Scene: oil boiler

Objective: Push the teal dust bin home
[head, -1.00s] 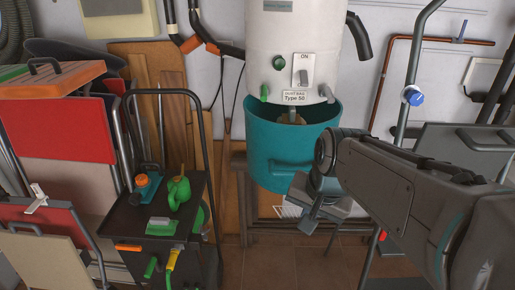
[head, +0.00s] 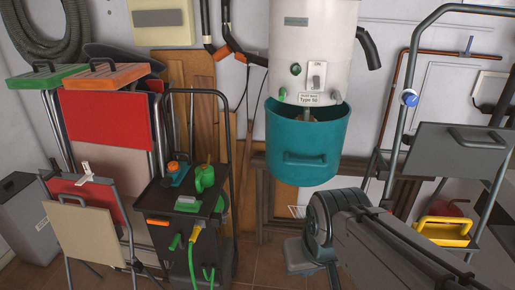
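The teal dust bin (head: 306,142) hangs under the white dust-bag cylinder (head: 311,50), labelled Type 50, at the upper middle. Its rim stands out from the cylinder, and part of its inside shows below the cylinder's lower edge. A teal bar handle (head: 305,159) is on its front. My gripper (head: 302,258) is below the bin in the picture, apart from the handle. My arm reaches in from the lower right. The gripper's fingers are mostly hidden by my wrist, and their opening cannot be made out.
A black cart (head: 183,205) with a green watering can (head: 204,177) stands left of the bin. Folding chairs (head: 90,225) stand farther left. A grey trolley (head: 455,150) with a yellow item (head: 443,231) is at the right. Some brown floor shows between cart and arm.

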